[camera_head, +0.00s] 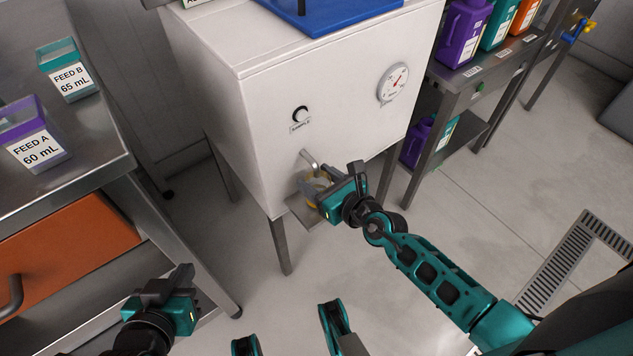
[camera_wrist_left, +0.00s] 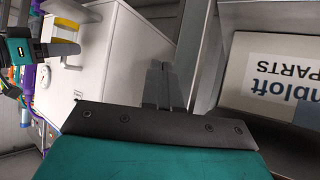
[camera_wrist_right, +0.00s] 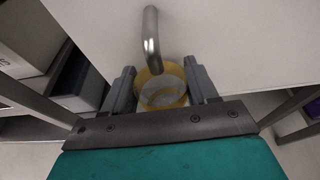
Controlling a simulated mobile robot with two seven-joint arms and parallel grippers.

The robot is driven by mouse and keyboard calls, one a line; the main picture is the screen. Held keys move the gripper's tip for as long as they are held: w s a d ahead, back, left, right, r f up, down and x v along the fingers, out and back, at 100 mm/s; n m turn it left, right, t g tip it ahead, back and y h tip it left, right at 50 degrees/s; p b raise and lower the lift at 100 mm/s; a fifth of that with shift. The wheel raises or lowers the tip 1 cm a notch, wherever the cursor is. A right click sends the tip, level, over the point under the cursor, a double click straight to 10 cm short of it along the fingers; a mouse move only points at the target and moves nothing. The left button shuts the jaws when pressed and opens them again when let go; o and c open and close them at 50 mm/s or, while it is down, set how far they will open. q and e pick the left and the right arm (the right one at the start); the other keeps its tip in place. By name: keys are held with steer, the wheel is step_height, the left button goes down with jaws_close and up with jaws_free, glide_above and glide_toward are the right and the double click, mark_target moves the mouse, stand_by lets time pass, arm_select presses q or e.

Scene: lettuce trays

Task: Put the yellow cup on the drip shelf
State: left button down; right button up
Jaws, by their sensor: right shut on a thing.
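The translucent yellow cup (camera_head: 317,184) is under the metal spout (camera_head: 311,162) on the front of the white cabinet. My right gripper (camera_head: 332,187) is shut on the cup from the front right. In the right wrist view the cup (camera_wrist_right: 162,92) sits between the two fingers, with the spout (camera_wrist_right: 152,40) just above it. The grey drip shelf (camera_head: 297,209) juts from the cabinet below the cup. Whether the cup's base touches it is hidden by the gripper. My left gripper (camera_head: 181,277) is shut and empty at the lower left, and its fingers (camera_wrist_left: 163,86) lie together.
The white cabinet (camera_head: 290,75) carries a black knob (camera_head: 300,114) and a dial gauge (camera_head: 393,82). A steel bench (camera_head: 88,135) at left holds the FEED A (camera_head: 35,135) and FEED B (camera_head: 67,70) containers. Purple jugs (camera_head: 462,32) stand on a rack at right.

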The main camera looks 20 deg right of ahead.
steer(key=shift+w+a+f+b, duration=0.1)
steer(key=shift+w+f+b, duration=0.25)
steer(key=shift+f+b, duration=0.4)
steer(key=shift+f, duration=0.2)
steer(key=o, duration=1.2)
arm_select(q)
steer(key=shift+w+d+f, duration=0.1)
steer(key=shift+d+f, duration=0.1)
steer(key=shift+d, duration=0.15)
